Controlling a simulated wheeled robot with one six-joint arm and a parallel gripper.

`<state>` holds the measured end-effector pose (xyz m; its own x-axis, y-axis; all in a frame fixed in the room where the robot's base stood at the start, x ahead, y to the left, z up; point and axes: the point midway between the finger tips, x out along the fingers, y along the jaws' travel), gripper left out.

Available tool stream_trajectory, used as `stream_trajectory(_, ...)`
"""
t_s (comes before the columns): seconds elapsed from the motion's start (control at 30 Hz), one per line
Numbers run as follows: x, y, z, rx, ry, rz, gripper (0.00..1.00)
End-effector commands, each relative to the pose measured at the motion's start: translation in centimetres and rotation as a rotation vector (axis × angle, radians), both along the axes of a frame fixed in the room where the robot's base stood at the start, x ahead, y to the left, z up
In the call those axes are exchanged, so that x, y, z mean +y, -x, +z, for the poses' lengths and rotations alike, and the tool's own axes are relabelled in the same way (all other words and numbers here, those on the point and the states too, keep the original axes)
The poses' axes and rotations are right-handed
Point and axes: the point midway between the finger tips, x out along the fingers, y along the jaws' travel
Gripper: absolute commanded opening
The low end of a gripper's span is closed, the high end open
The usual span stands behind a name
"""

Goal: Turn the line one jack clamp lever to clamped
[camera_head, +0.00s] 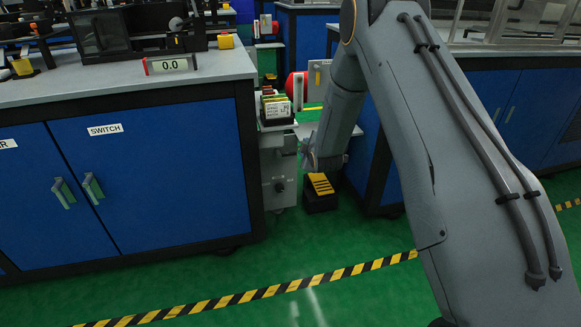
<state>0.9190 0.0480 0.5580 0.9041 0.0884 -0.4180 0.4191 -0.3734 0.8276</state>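My grey arm crosses the right half of the head view and bends down at the top. Its far end, with my gripper (308,158), is small and dark beside a grey machine post. I cannot make out the fingers or whether they hold anything. The grey post (281,172) stands between two blue cabinets and has a small dark knob (279,187) on its front. A red round part (294,88) sits higher up, beside a grey plate. I cannot tell which part is the line one jack clamp lever; it may be hidden by my arm.
A blue cabinet marked SWITCH (150,190) stands left, with a display reading 0.0 (170,64) on top. Another blue cabinet (500,100) stands right. Green floor with a striped line (250,295) is clear in front.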

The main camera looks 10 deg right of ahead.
Motion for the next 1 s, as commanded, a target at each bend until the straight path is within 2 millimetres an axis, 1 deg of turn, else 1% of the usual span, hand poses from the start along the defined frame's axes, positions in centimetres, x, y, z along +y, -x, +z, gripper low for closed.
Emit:
stream_trajectory(0.03,0.4,-1.5,-3.2,-0.051,0.041,0.027,0.31)
stream_trajectory(0.07,0.6,-2.3,-4.3,-0.09,0.068,0.044,0.31)
stream_trajectory(0.1,0.9,-3.2,-5.7,-0.139,0.106,0.064,0.31)
stream_trajectory(0.2,1.5,-4.9,-8.9,-0.257,0.196,0.105,0.31)
stream_trajectory(0.23,1.7,-5.3,-9.6,-0.29,0.221,0.114,0.31)
stream_trajectory(0.3,2.1,-5.9,-11.2,-0.356,0.272,0.129,0.31)
stream_trajectory(0.4,2.4,-6.3,-12.7,-0.425,0.324,0.142,0.31)
stream_trajectory(0.5,2.6,-6.5,-13.3,-0.464,0.354,0.146,0.31)
stream_trajectory(0.67,2.8,-7.3,-13.4,-0.48,0.365,0.148,0.31)
stream_trajectory(1.0,3.6,-12.3,-13.5,-0.477,0.363,0.149,0.31)
